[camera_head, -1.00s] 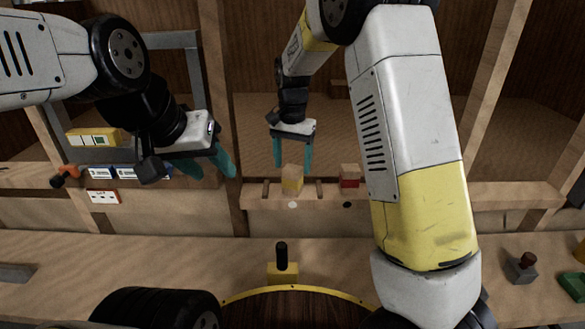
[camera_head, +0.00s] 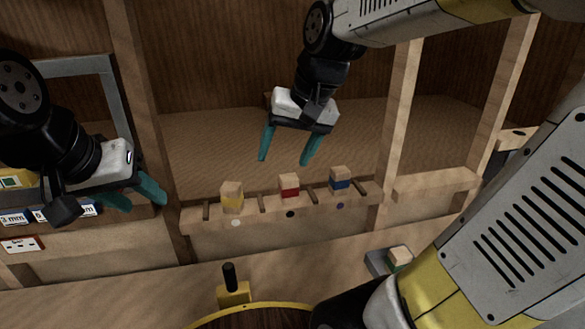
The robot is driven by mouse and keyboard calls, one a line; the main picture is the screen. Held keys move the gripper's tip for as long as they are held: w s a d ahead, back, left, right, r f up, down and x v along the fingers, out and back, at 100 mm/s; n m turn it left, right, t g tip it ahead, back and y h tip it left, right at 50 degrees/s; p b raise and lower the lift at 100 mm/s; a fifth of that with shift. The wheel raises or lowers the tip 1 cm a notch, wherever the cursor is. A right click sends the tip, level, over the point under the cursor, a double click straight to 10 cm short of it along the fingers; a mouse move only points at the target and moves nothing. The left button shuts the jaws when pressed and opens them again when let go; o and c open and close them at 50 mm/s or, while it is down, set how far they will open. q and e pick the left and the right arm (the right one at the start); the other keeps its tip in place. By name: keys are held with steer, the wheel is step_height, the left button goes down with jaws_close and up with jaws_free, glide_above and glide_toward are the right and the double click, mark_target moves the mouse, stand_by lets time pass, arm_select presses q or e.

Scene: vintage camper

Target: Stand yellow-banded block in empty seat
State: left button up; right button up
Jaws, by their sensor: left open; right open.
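The yellow-banded block (camera_head: 232,199) is wooden and stands on a wooden ledge (camera_head: 262,211) between short pegs, above a white dot. A red-banded block (camera_head: 289,187) stands to its right above a dark dot, and a blue-banded block (camera_head: 341,180) further right above a blue dot. I cannot tell which seat is the empty one. My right gripper (camera_head: 286,160) is open and empty, pointing down above the ledge, near the red-banded block in the picture and apart from the blocks. My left gripper (camera_head: 140,200) is open and empty at the left, apart from the yellow-banded block.
A yellow base with a black knob (camera_head: 233,288) stands on the counter in front. A grey holder (camera_head: 376,262) with a light block having green (camera_head: 400,258) is at right, beside my arm. Upright wooden posts flank the ledge. Labelled boxes (camera_head: 15,218) sit far left.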

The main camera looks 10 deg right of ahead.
steer(key=s+d+f+n+t, duration=0.1)
steer(key=s+d+t, duration=0.1)
steer(key=s, duration=0.6)
steer(key=shift+n, duration=0.3)
stand_by(0.6)
